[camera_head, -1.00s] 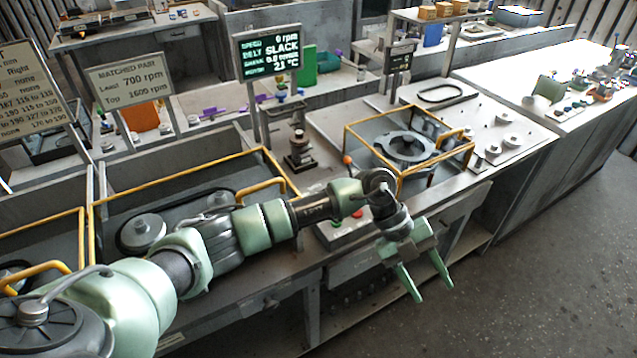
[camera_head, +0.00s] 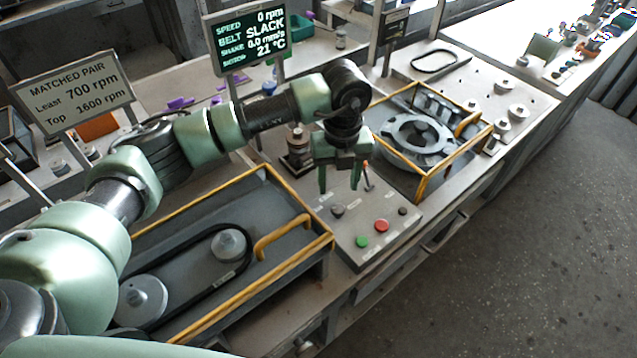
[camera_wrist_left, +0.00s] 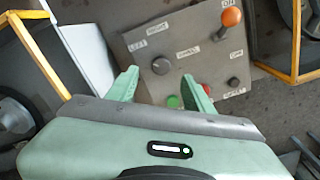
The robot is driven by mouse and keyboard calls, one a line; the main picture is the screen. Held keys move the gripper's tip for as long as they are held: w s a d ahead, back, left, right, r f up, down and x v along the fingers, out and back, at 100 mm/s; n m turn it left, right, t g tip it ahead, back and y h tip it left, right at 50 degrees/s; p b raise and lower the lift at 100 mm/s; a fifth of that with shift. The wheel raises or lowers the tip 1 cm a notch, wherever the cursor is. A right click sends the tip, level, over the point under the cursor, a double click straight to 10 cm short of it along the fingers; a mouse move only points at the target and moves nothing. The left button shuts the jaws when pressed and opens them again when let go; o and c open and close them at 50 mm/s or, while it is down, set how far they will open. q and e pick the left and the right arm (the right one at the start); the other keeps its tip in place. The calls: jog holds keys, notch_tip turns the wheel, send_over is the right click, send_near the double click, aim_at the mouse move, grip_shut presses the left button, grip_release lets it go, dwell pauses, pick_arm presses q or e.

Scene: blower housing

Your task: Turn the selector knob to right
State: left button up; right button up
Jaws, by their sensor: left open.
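The control box (camera_head: 350,242) is a grey panel on the bench between two yellow-railed bays. The selector knob (camera_head: 338,210) is a round dark grey knob on its left part. It also shows in the left wrist view (camera_wrist_left: 161,66), with small labels around it too blurred to read surely. Which way it points I cannot tell. My left gripper (camera_head: 339,186) is open and empty, fingers down, above the panel near the knob. In the left wrist view its fingers (camera_wrist_left: 163,84) stand apart, with the knob ahead between them. My right gripper is not in view.
The panel also carries a green button (camera_head: 362,241), a red button (camera_head: 381,226), a small dark knob (camera_head: 402,211) and an orange-tipped lever (camera_wrist_left: 231,17). A yellow guard frame (camera_head: 420,186) stands to the right. The screen (camera_head: 245,38) reads 0 rpm and SLACK.

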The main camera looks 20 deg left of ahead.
aim_at(338, 207)
pick_arm(q)
jog(key=shift+w+a, duration=0.1)
jog(key=shift+a, duration=0.05)
jog(key=shift+f, duration=0.25)
jog(key=f, duration=0.1)
jog(key=d+f+p, duration=0.1)
jog(key=f+p, duration=0.1)
jog(key=shift+s+d+f, duration=0.15)
jog(key=shift+s+f, duration=0.1)
jog(key=shift+s, duration=0.15)
jog(key=shift+w+a+f+p, duration=0.1)
jog(key=shift+a+f+p, duration=0.1)
jog(key=shift+f, duration=0.4)
jog(key=shift+w+a+f+p, duration=0.1)
jog(key=shift+f+p, duration=0.1)
jog(key=shift+f, duration=0.9)
jog(key=shift+d, duration=0.1)
grip_shut()
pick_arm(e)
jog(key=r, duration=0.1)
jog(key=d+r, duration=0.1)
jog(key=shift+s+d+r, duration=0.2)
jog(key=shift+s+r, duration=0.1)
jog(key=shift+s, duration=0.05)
